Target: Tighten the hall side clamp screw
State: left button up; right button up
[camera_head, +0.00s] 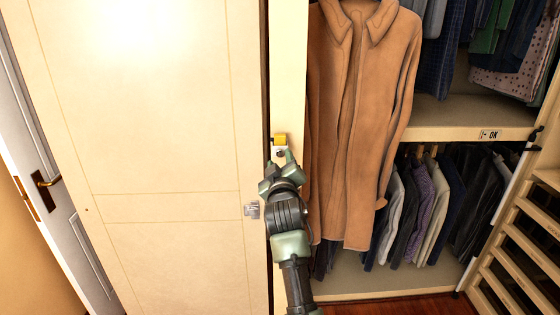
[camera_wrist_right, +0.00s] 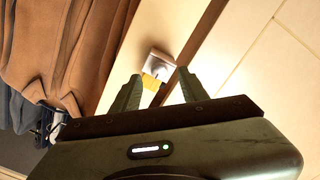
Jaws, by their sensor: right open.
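A small fitting with a yellow block (camera_head: 279,140) and a pale metal plate sits on the narrow cream post beside the door. In the right wrist view it shows as a grey square part (camera_wrist_right: 158,63) with the yellow block (camera_wrist_right: 151,82) at its edge. Which part is the clamp screw I cannot tell. My right gripper (camera_head: 279,163) is open and empty, just below the fitting in the head view. In the right wrist view its two fingertips (camera_wrist_right: 160,78) stand apart, with the fitting ahead between them. Contact with the fitting cannot be seen. My left gripper is out of view.
A large cream door panel (camera_head: 150,150) with a small metal piece (camera_head: 252,210) near its edge fills the left. A brown coat (camera_head: 355,130) hangs close on the right. Behind it are shelves with hanging clothes. A white door (camera_head: 60,180) stands far left.

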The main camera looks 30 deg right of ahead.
jog(key=b+v, duration=0.1)
jog(key=v, duration=0.4)
jog(key=shift+s+a, duration=0.1)
jog(key=shift+s, duration=0.1)
jog(key=w+a+f+n+g+y, duration=0.1)
jog(key=w+a+f+y, duration=0.2)
jog(key=f, duration=1)
jog(key=a+f+n+g+y, duration=0.15)
jog(key=a+f, duration=0.35)
jog(key=f, duration=0.7)
jog(key=s+a+f+g+y+b, duration=0.1)
jog(key=s+a+f+g+y, duration=0.3)
jog(key=f, duration=0.8)
jog(key=s+a+f+t+h, duration=0.15)
jog(key=s+f, duration=0.35)
jog(key=f, duration=0.7)
jog(key=s+a+f+g+y, duration=0.25)
jog(key=s+f+g, duration=0.25)
jog(key=s+f, duration=1.3)
jog(key=s+f+g, duration=0.2)
jog(key=s+f, duration=0.2)
jog(key=s, duration=1)
jog(key=s+d+f+m+g, duration=0.1)
jog(key=s+f, duration=0.4)
jog(key=s, duration=1)
jog(key=shift+s+g+b, duration=0.2)
jog(key=shift+g+b, duration=0.25)
jog(key=shift+g, duration=0.15)
